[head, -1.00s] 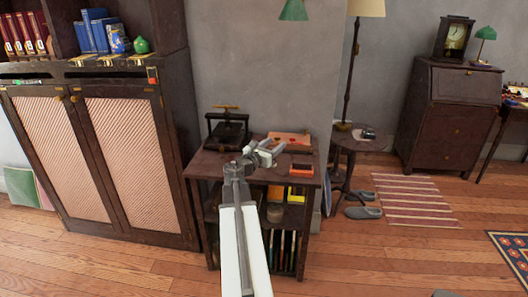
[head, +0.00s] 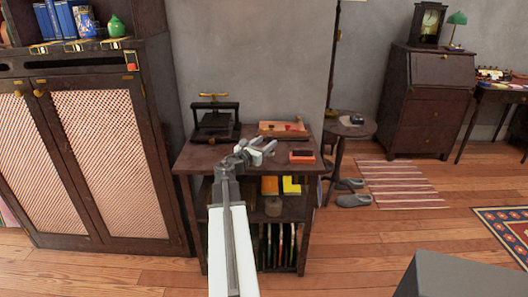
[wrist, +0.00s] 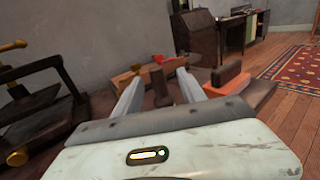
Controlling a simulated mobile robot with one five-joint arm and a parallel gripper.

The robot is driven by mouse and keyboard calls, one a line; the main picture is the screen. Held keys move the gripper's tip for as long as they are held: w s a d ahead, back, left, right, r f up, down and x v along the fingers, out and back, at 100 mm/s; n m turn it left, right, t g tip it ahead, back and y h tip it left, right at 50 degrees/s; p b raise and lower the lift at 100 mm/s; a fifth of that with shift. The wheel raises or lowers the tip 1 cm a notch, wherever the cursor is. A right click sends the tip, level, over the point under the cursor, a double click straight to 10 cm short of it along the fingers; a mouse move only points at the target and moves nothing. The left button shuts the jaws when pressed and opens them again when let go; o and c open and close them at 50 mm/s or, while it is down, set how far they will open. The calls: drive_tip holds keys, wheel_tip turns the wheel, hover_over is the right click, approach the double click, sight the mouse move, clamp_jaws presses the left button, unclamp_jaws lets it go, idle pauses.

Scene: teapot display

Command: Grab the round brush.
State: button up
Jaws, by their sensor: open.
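My gripper (head: 264,150) is open above the top of the small dark table (head: 195,158). In the wrist view my gripper (wrist: 160,78) has its two pale fingers spread apart. A short, dark brown upright piece (wrist: 157,80) shows between them, probably the round brush's handle. It looks free of both fingers, though I cannot tell its exact distance. In the head view I cannot make out the brush; my gripper may cover it.
A dark press (head: 215,125) stands left of my gripper. A wooden tray with red pieces (head: 283,130) lies behind it. An orange block with a dark top (head: 301,156) lies to the right. A tall cabinet (head: 155,120) stands at the left.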

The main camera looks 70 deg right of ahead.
sight(268, 139)
drive_tip(key=shift+w+x, duration=0.15)
drive_tip(key=shift+x, duration=0.65)
drive_tip(key=shift+w+x, duration=0.2)
drive_tip(key=shift+x, duration=0.55)
drive_tip(key=x, duration=0.4)
drive_tip(key=shift+s+d, duration=0.1)
drive_tip(key=shift+d, duration=0.2)
drive_tip(key=shift+a, duration=0.1)
clamp_jaws()
